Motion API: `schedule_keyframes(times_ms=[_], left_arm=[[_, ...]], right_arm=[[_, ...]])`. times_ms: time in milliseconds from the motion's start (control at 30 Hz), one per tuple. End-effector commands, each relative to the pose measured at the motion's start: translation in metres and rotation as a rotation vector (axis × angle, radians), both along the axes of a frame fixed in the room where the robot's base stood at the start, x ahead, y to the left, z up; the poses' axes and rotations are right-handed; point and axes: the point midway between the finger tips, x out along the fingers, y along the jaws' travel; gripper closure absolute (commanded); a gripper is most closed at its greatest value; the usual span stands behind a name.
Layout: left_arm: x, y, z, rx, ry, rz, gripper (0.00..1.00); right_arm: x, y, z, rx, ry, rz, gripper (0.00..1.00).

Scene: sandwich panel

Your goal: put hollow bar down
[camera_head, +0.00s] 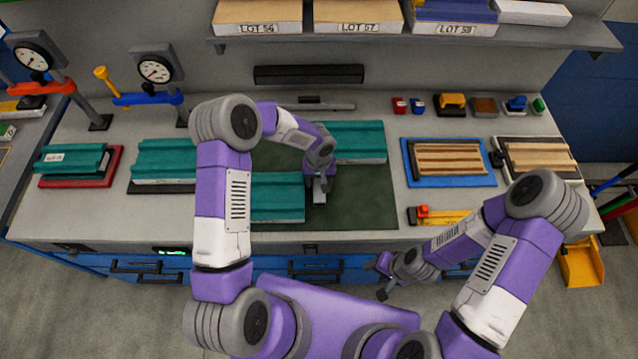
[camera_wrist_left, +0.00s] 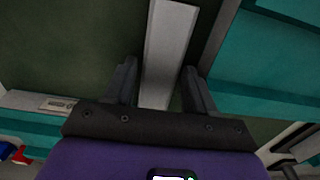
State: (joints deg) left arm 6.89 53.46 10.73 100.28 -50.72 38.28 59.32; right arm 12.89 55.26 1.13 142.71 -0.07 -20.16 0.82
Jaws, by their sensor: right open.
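The hollow bar (camera_wrist_left: 168,45) is a pale grey strip that runs between my left fingers in the left wrist view. In the head view a short light piece of it (camera_head: 319,192) shows just below my left gripper (camera_head: 318,178), over the dark green mat (camera_head: 365,208). The bar lies close to both fingers in the left wrist view (camera_wrist_left: 160,72), but whether they press on it is unclear. Whether the bar touches the mat is also unclear. My right gripper (camera_head: 382,278) is open and empty in front of the bench's front edge.
Teal profiled panels (camera_head: 278,198) and (camera_head: 352,142) lie on the mat, close to the left gripper. More teal panels lie to the left. A blue tray (camera_head: 406,179) with brown strips lies on the right. Dial gauges (camera_head: 155,70) stand at the back left. The mat's right part is clear.

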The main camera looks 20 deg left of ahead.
Motion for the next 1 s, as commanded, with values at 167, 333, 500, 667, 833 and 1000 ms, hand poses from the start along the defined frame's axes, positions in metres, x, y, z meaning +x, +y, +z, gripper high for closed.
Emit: schedule_keyframes(times_ms=[167, 333, 500, 667, 833, 1000], left_arm=[[0.000, 0.000, 0.000, 0.000, 0.000, 0.000, 0.71], [0.000, 0.000, 0.000, 0.000, 0.000, 0.000, 0.97], [0.000, 0.000, 0.001, -0.001, -0.001, 0.000, 0.98], [0.001, 0.000, 0.010, 0.000, -0.004, 0.000, 0.98], [0.002, 0.000, 0.041, 0.000, -0.007, 0.001, 0.98], [0.001, 0.000, 0.075, 0.000, -0.005, 0.001, 0.98]], right_arm=[[0.000, 0.000, 0.000, 0.000, 0.000, 0.000, 0.47], [0.000, 0.000, 0.000, 0.000, 0.000, 0.000, 0.47], [0.000, 0.000, 0.000, 0.000, 0.000, 0.000, 0.47], [0.000, 0.000, 0.000, 0.000, 0.000, 0.000, 0.47], [0.000, 0.000, -0.001, 0.000, 0.000, 0.000, 0.47], [0.000, 0.000, -0.001, 0.000, 0.000, 0.000, 0.47]])
